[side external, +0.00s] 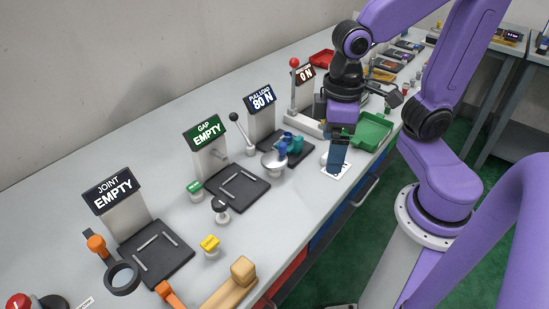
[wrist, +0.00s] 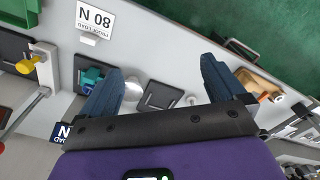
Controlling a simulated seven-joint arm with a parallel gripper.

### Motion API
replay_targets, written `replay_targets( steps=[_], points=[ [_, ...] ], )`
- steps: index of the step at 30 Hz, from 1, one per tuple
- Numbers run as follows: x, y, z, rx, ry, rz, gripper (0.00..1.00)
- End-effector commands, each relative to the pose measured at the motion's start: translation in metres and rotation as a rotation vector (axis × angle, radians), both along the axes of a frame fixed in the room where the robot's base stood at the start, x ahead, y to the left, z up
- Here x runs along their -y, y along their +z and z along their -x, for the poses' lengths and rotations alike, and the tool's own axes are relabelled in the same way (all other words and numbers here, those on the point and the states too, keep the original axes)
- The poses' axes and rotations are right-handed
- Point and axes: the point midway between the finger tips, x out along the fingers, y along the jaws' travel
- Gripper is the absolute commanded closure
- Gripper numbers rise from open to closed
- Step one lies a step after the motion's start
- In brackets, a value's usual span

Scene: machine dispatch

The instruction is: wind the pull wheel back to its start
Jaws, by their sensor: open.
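The pull station has a dark blue sign (side external: 262,98) reading "PULL LOAD 80 N". At its front is a silver round wheel (side external: 273,163) with a blue knob (side external: 282,150), beside teal blocks (side external: 295,143) on a dark base. I take this to be the pull wheel; how far it is turned cannot be told. My gripper (side external: 338,158) hangs to the right of the wheel, apart from it, low over a white card (side external: 333,175). In the wrist view its fingers (wrist: 160,84) are spread with nothing held. The teal block (wrist: 92,76) shows beyond the left finger.
A lever with a black ball (side external: 235,117) stands left of the pull sign. A red-knobbed lever (side external: 294,63) stands behind my gripper, and a green tray (side external: 374,131) to its right. The gap station (side external: 237,189) is on the left. Bench space in front of the wheel is clear.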

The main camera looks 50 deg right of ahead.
Motion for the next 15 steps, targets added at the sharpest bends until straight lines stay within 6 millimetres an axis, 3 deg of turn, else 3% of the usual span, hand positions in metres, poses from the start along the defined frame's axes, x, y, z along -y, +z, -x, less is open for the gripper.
replay_targets(
  steps=[15],
  points=[
    [-0.003,0.027,-0.11,-0.018,-0.945,0.005,0.03]
  ],
)
